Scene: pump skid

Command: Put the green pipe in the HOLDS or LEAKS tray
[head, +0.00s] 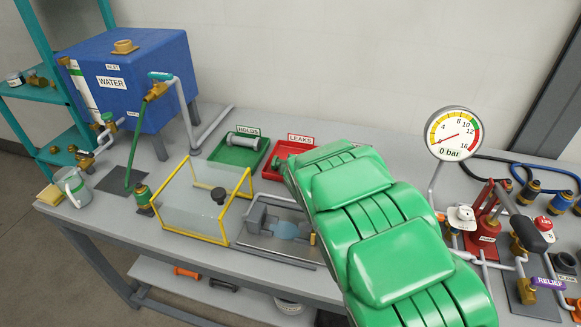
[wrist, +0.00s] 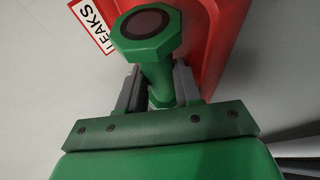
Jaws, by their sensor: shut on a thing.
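The green pipe (wrist: 155,60) is held between the two grey fingers of my gripper (wrist: 158,86) in the wrist view. Its hexagonal end with a dark round face points toward the camera. The red LEAKS tray (wrist: 222,35) lies behind the pipe there; I cannot tell whether the pipe touches it. In the head view my green arm covers the gripper, most of the pipe and part of the red tray (head: 270,173). The green HOLDS tray (head: 222,155) stands to its left, with a grey pipe (head: 243,142) lying in it.
A clear box with yellow edges (head: 190,238) and a grey clamp fixture (head: 282,228) stand in front of the trays. A blue water tank (head: 150,90) is at the left. A gauge (head: 452,134) reading about 0 bar and a red pump (head: 486,215) are at the right.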

